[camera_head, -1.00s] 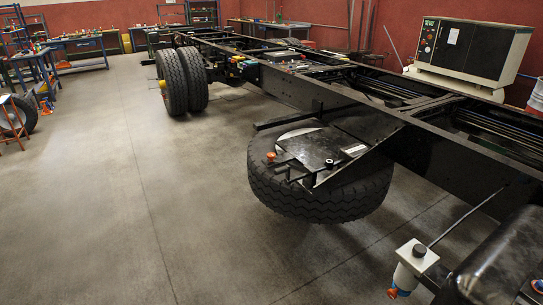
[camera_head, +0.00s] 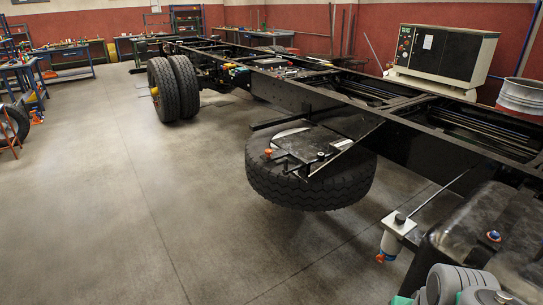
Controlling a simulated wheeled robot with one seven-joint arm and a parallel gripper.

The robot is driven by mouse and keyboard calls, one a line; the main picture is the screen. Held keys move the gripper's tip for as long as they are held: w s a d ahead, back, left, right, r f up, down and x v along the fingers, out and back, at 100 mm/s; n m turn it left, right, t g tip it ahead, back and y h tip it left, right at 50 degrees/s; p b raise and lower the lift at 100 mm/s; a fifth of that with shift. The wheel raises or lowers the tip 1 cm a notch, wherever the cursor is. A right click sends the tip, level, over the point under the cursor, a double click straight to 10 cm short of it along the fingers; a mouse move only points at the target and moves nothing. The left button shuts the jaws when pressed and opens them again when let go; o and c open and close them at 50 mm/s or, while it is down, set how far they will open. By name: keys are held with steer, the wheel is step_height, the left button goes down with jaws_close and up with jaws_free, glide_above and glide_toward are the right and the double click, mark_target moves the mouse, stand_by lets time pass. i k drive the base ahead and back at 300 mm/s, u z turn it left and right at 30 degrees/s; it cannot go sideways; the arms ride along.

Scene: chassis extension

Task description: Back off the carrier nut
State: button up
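The spare wheel (camera_head: 310,190) lies flat beneath the side of the black truck chassis frame (camera_head: 400,140). A dark carrier plate (camera_head: 308,146) sits over its centre, with a pale rim showing around it. An orange-tipped fitting (camera_head: 268,152) stands at the plate's left edge, and a small dark stud or nut (camera_head: 320,156) stands near its front right. I cannot tell which of these is the carrier nut. My gripper is not in view; a grey rounded part, likely of my arm, shows at the bottom right.
A white unit with an orange tip (camera_head: 396,232) and a black tank (camera_head: 490,225) stick out from the chassis at the right front. Dual rear wheels (camera_head: 173,88) stand further back. Open concrete floor (camera_head: 120,200) lies left of the chassis. A machine cabinet (camera_head: 443,55) stands behind.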

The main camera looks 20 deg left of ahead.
mark_target(268, 152)
steer(key=u, duration=0.95)
steer(key=k, duration=1.2)
steer(key=u, duration=1.2)
steer(key=i, duration=3.75)
steer(key=z, duration=0.7)
steer(key=i, duration=1.25)
steer(key=z, duration=1.8)
steer(key=i, duration=1)
steer(key=z, duration=0.95)
steer(key=k, duration=0.55)
steer(key=u, duration=0.25)
steer(key=i, duration=1.2)
steer(key=z, duration=0.25)
